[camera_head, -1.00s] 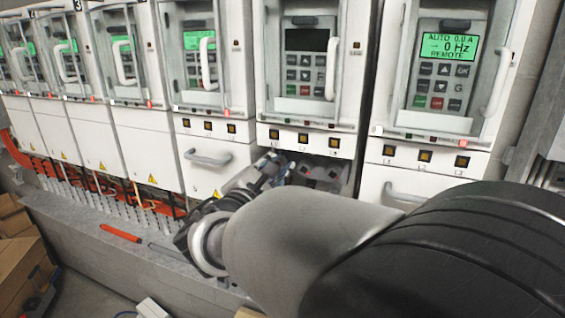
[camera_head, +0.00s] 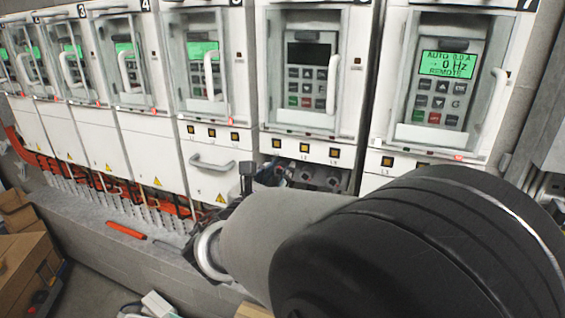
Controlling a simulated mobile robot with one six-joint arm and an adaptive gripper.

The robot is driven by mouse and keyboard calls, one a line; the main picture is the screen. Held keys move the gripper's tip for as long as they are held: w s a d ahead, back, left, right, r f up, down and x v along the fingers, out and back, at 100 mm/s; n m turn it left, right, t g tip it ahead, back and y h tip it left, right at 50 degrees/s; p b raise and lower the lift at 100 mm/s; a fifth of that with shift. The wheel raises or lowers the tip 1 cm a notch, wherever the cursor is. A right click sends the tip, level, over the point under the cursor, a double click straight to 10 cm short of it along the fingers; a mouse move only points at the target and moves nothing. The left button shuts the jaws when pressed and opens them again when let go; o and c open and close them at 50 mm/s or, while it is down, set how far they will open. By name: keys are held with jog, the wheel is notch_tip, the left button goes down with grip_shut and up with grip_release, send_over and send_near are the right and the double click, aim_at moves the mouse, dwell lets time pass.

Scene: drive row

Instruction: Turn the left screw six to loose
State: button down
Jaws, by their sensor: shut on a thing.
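Drive six (camera_head: 307,75), with a dark screen, stands between the drive marked 5 and the drive marked 7. Its lower compartment is uncovered. The middle screw six (camera_head: 305,177) and the right screw six (camera_head: 333,183) show there as round grey heads. My gripper (camera_head: 268,172) reaches into the left side of this compartment, mostly hidden behind my wrist and forearm. It is shut at the place of the left screw, whose head is hidden. How far the screw has turned cannot be seen.
Drive five (camera_head: 205,165) has a closed lower cover with a handle. Drive seven (camera_head: 440,70) shows 0 Hz. An orange-handled tool (camera_head: 125,230) lies on the grey ledge (camera_head: 90,222) at left. Cardboard boxes (camera_head: 28,265) stand on the floor at lower left.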

jog(key=shift+r, duration=0.1)
dwell(0.3)
jog(key=c, duration=1.6)
grip_release()
jog(key=v, duration=1.2)
